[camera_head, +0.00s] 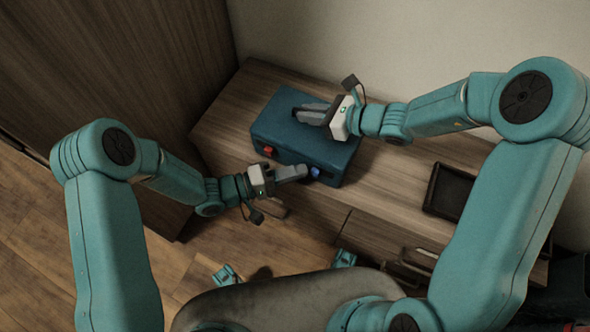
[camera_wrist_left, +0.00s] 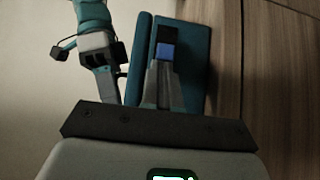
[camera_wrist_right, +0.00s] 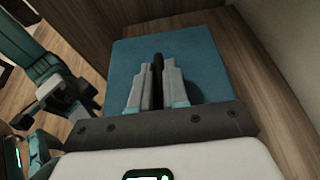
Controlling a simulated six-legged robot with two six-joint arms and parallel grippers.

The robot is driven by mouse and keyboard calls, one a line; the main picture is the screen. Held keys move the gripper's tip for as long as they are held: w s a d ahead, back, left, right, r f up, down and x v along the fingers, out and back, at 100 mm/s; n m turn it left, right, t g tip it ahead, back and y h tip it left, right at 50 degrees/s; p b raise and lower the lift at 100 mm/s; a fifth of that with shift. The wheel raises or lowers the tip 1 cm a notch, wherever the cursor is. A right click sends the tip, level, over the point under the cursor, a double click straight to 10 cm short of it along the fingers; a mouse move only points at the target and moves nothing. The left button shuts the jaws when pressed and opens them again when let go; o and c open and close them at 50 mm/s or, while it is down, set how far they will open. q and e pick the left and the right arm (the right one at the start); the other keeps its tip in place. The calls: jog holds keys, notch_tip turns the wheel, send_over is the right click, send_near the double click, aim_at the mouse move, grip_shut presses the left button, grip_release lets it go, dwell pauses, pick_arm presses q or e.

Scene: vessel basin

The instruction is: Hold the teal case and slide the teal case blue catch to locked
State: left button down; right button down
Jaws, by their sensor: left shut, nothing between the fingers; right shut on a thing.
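The teal case (camera_head: 290,133) lies on the wooden cabinet top; it also shows in the left wrist view (camera_wrist_left: 197,75) and the right wrist view (camera_wrist_right: 205,55). Its front face has a red catch (camera_head: 268,150) at the left and a blue catch (camera_head: 315,172) at the right. The blue catch also shows in the left wrist view (camera_wrist_left: 165,52), just beyond the fingertips. My left gripper (camera_head: 304,171) is shut and empty, its tips beside the blue catch; contact is unclear. My right gripper (camera_head: 298,112) is shut on the dark handle (camera_wrist_right: 157,68) on the case's top.
A dark tray (camera_head: 449,190) sits on the cabinet top to the right. Drawers with handles (camera_head: 408,268) are below at the front. A wall stands behind and a tall wooden panel (camera_head: 120,80) at the left. The cabinet top between case and tray is clear.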

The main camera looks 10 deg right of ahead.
pick_arm(q)
jog(key=shift+s+d, duration=0.9)
jog(key=shift+d, duration=0.3)
jog(key=shift+w+a, duration=0.25)
jog(key=shift+a, duration=0.05)
jog(key=shift+w+a, duration=0.45)
jog(key=shift+a, duration=0.2)
jog(key=shift+w+a, duration=0.45)
jog(key=shift+a, duration=0.15)
jog(key=s+a, duration=0.1)
jog(key=a, duration=0.9)
jog(key=shift+s, duration=0.25)
